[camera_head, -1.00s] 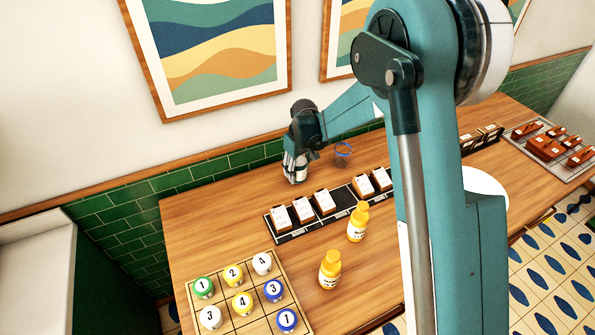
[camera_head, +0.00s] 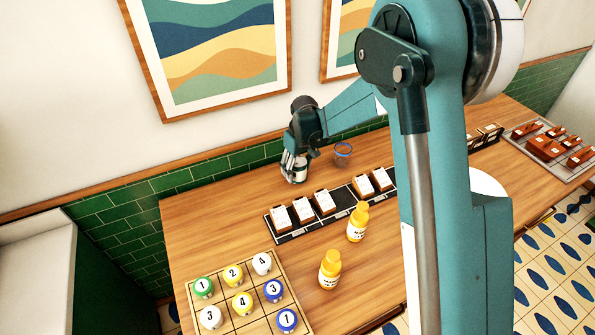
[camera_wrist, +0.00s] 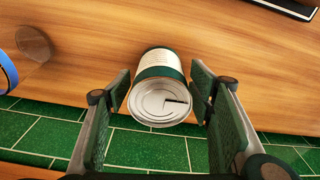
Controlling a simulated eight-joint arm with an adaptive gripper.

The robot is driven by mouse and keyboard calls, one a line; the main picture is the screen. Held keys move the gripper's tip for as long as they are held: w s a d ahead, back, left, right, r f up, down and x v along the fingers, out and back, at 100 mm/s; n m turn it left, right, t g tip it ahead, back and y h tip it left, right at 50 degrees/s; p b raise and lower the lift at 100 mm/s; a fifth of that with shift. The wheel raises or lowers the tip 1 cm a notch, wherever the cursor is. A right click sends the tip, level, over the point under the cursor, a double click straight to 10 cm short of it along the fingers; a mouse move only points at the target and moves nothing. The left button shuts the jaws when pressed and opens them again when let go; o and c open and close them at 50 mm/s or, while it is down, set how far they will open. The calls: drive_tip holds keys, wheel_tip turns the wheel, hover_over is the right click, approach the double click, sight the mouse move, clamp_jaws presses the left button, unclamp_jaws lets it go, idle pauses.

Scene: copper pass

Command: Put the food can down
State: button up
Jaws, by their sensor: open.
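The food can (camera_wrist: 160,84) stands on the wooden table, with a cream and dark green label and a silver lid, in the wrist view. It lies between the two fingers of my gripper (camera_wrist: 162,100), which are open with a visible gap on each side of it. In the head view, the can (camera_head: 300,174) is partly hidden by my gripper (camera_head: 291,168) at the back of the table, near the green tiled wall.
A clear blue-rimmed glass (camera_head: 343,153) stands right of the can. A dark rack with white-labelled blocks (camera_head: 325,202) is in front. Two yellow bottles (camera_head: 357,222) and a tray of numbered balls (camera_head: 238,292) are nearer. Bare table (camera_head: 205,215) lies left.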

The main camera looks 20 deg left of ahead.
drive_tip(key=r, duration=0.7)
drive_tip(key=d+r, duration=0.1)
drive_tip(key=r, duration=0.2)
drive_tip(key=shift+s+r, duration=0.3)
drive_tip(key=shift+s, duration=0.1)
idle(0.4)
drive_tip(key=shift+d+r, duration=0.35)
drive_tip(key=shift+d, duration=0.1)
drive_tip(key=s+d+r+m+t, duration=0.1)
drive_tip(key=s+d+r+m, duration=0.15)
drive_tip(key=d+r, duration=0.5)
drive_tip(key=s+d+r+m+t, duration=0.1)
drive_tip(key=s+d+r, duration=0.35)
drive_tip(key=d, duration=0.65)
drive_tip(key=s+d+r+m+t, duration=0.1)
drive_tip(key=s+d+r+m, duration=0.15)
drive_tip(key=d+r, duration=0.55)
drive_tip(key=s+d+f+m+t, duration=0.1)
drive_tip(key=s+d+m, duration=0.1)
drive_tip(key=s+d, duration=0.9)
drive_tip(key=s+d+f+m+t+h, duration=0.1)
drive_tip(key=s+d+f+m+t, duration=0.1)
drive_tip(key=s+d, duration=0.9)
drive_tip(key=shift+s+d+m, duration=0.15)
drive_tip(key=shift+s+m, duration=0.35)
drive_tip(key=shift+s, duration=0.15)
